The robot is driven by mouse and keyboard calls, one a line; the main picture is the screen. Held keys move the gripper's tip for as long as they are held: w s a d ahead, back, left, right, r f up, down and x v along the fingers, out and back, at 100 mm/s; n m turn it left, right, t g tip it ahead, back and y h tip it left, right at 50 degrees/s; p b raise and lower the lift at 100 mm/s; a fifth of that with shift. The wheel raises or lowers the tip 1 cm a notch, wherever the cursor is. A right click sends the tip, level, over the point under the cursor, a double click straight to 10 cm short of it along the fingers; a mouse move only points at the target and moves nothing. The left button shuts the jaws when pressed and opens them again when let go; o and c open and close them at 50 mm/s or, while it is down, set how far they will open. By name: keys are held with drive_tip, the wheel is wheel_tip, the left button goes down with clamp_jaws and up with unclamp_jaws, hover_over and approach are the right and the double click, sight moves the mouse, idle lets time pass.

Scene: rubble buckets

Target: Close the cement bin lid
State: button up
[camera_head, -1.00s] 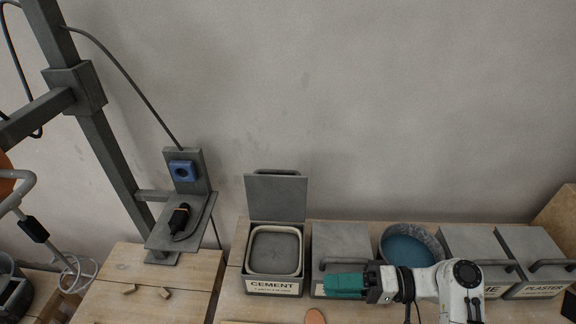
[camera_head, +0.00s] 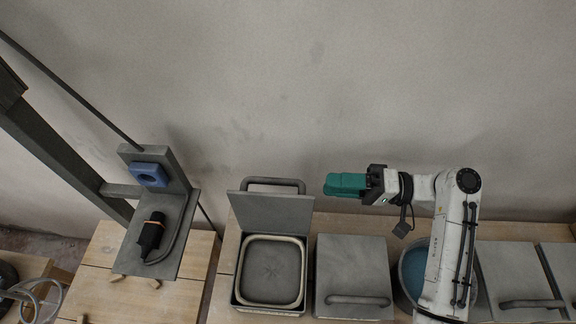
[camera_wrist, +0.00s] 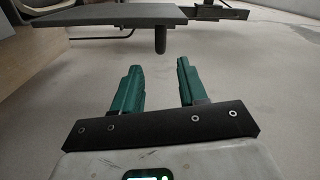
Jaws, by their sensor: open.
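The cement bin (camera_head: 237,296) stands on the bench with its square opening showing a pale-rimmed grey inside. Its grey lid (camera_head: 270,212) is open and stands up at the back, with a bar handle (camera_head: 273,182) along its top edge. My gripper (camera_head: 329,185) is to the right of the handle, at about its height in the picture, pointing left and apart from it. In the wrist view, the green fingers (camera_wrist: 158,68) are open with nothing between them. The lid (camera_wrist: 110,16) shows there edge-on, with the dark handle (camera_wrist: 160,38) ahead of the fingertips.
A closed grey bin (camera_head: 352,262) stands right of the cement bin. A round bucket with blue contents (camera_head: 412,270) is partly behind my arm. More lidded bins (camera_head: 512,275) are further right. A metal stand with a shelf (camera_head: 165,235) is at left.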

sight(300, 185)
drive_tip(key=a+p, duration=0.3)
drive_tip(key=a, duration=0.7)
drive_tip(key=shift+w+a, duration=0.1)
drive_tip(key=shift+a, duration=0.15)
drive_tip(key=shift+c, duration=0.2)
clamp_jaws()
drive_tip(key=shift+f, duration=0.1)
